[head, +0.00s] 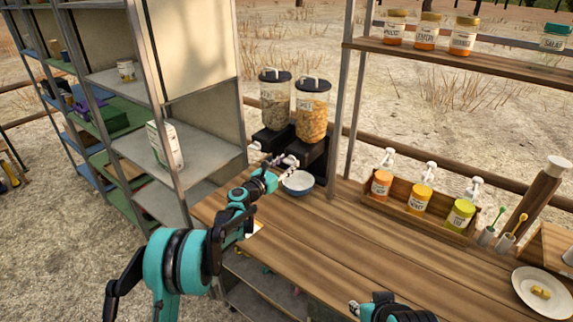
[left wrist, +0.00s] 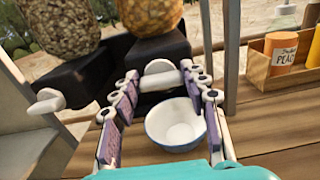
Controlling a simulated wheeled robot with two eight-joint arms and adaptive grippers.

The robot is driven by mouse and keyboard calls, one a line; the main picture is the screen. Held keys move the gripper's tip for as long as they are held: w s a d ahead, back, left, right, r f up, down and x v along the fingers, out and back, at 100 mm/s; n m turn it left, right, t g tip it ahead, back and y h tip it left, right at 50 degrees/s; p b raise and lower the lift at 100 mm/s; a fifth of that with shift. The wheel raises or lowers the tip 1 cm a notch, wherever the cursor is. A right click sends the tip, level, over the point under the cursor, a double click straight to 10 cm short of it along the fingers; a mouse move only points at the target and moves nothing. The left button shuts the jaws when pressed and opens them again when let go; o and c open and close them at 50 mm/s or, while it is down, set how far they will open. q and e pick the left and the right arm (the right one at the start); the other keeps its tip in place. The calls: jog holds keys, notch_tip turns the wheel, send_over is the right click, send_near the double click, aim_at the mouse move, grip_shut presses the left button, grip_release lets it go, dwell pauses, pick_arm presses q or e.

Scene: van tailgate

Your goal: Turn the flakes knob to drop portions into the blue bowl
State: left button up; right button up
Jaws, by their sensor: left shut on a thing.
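The flakes dispenser (head: 312,108), clear with a dark lid and orange flakes inside, stands on a black base at the back of the counter. Its white knob (left wrist: 158,68) faces me in the left wrist view. My left gripper (head: 281,163) is at the front of that base, its fingers on both sides of the knob, shut on it; it also shows in the left wrist view (left wrist: 159,76). The blue bowl (head: 298,183) sits upright below the knob; its white inside looks empty in the left wrist view (left wrist: 178,125). My right gripper is only partly visible at the bottom edge of the head view.
A second dispenser (head: 276,98) with darker contents stands left of the flakes; its knob (left wrist: 46,101) is free. A metal shelf post (head: 342,110) rises right of the bowl. A wooden crate of pump bottles (head: 410,208) stands further right. The counter's middle (head: 350,235) is clear.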

pick_arm(q)
jog(key=m, duration=0.8)
jog(key=shift+s+d+m, duration=0.1)
jog(key=shift+m, duration=0.2)
jog(key=m, duration=0.4)
jog(key=shift+f, duration=0.15)
jog(key=m, duration=0.4)
jog(key=shift+d+m, duration=0.1)
jog(key=shift+m, duration=0.2)
jog(key=shift+f, duration=0.1)
jog(key=o, duration=1.2)
jog(key=shift+c, duration=0.2)
